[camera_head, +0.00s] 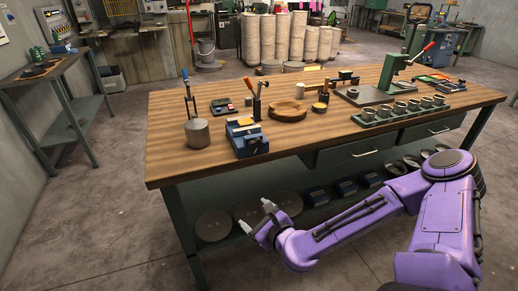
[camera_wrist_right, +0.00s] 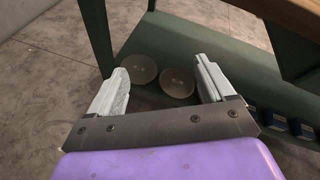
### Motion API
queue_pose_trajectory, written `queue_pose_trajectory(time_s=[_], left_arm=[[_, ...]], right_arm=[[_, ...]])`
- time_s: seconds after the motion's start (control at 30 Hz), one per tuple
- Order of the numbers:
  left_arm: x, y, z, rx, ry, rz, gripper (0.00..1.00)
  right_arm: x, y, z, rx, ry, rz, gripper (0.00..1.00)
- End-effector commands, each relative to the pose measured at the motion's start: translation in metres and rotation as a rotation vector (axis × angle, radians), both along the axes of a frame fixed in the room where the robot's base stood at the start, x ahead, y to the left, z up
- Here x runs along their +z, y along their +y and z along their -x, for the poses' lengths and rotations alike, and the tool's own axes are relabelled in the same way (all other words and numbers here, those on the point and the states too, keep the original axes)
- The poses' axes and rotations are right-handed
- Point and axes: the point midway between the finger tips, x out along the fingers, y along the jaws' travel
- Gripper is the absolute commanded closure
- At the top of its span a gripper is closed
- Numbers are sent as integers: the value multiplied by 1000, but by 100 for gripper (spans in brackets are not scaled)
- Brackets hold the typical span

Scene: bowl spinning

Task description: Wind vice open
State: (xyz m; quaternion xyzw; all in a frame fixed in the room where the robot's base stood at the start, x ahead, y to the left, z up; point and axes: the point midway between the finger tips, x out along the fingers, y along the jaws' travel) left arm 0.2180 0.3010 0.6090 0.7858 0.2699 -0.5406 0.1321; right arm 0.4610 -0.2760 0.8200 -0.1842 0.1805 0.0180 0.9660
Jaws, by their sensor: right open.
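The blue vice (camera_head: 246,137) sits at the front left part of the workbench top, near its front edge. A dark lever with a red-orange handle (camera_head: 249,84) stands just behind it. How far its jaws are open is too small to tell. My right gripper (camera_head: 257,217) is open and empty, in front of the bench and below the level of its top. My left gripper does not show.
The wooden bench top (camera_head: 180,166) also carries a grey cylinder with a blue-handled tool (camera_head: 197,132), a wooden bowl (camera_head: 288,111), a rack of cups (camera_head: 405,112) and a green press (camera_head: 392,75). Round discs (camera_wrist_right: 139,69) and blue blocks lie on the shelf below. Open floor surrounds the bench.

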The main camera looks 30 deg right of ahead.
Motion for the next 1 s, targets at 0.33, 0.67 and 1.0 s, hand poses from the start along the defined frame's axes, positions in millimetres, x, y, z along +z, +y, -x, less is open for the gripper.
queue_pose_trajectory(time_s=[0.33,0.67,1.0], left_arm=[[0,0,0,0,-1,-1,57],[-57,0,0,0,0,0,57],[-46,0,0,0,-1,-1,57]], right_arm=[[116,-69,-27,-309,-439,-573,18],[115,-76,-58,-305,-437,-568,18],[118,-91,-120,-308,-433,-568,18]])
